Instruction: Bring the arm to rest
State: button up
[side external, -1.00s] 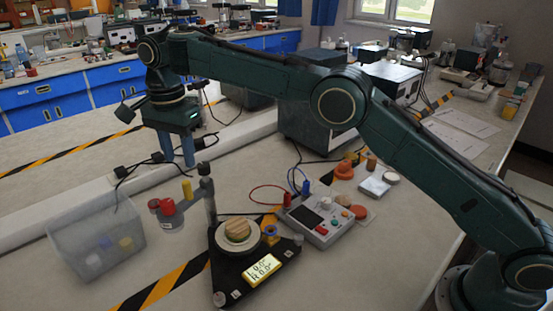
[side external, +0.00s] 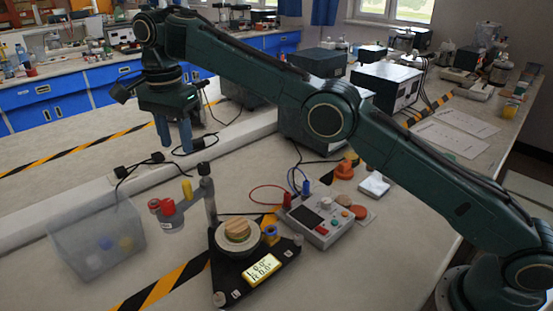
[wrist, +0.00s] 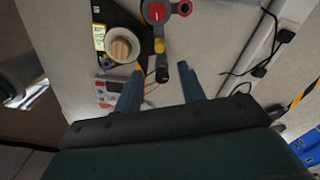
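My gripper (side external: 175,149) hangs in the air, pointing down, above and behind the bench items in the side view. Its two blue fingers stand apart with nothing between them. In the wrist view the gripper (wrist: 160,73) also shows open and empty, with bare bench and a cable beyond the fingers. My arm stretches from its base at the lower right across the bench to the upper left. The gripper touches nothing that I can see.
Below stands a black triangular device (side external: 228,276) with a round plate, wooden disc (side external: 238,229), lit display (side external: 263,268) and post (side external: 209,200). A clear bin (side external: 75,250) is at left. A control box (side external: 320,224) and dark instruments (side external: 385,85) stand at right.

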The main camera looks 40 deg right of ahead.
jog(key=shift+r, duration=0.1)
jog(key=s+d+r+n+t, duration=0.3)
jog(key=s+d+r+n, duration=0.4)
jog(key=s+d+r, duration=0.9)
jog(key=s+d+f+n+t, duration=0.1)
jog(key=s+d+f+n, duration=0.1)
jog(key=s, duration=0.5)
jog(key=s+d+f+n, duration=0.2)
jog(key=s+d+f, duration=0.2)
jog(key=s+f, duration=0.3)
jog(key=s+d+f+n+t, duration=0.1)
jog(key=s+d+f+n, duration=0.1)
jog(key=s+f, duration=0.3)
jog(key=s+d, duration=0.1)
jog(key=s, duration=0.3)
jog(key=shift+s+d+f+t, duration=0.15)
jog(key=shift+d+t, duration=0.15)
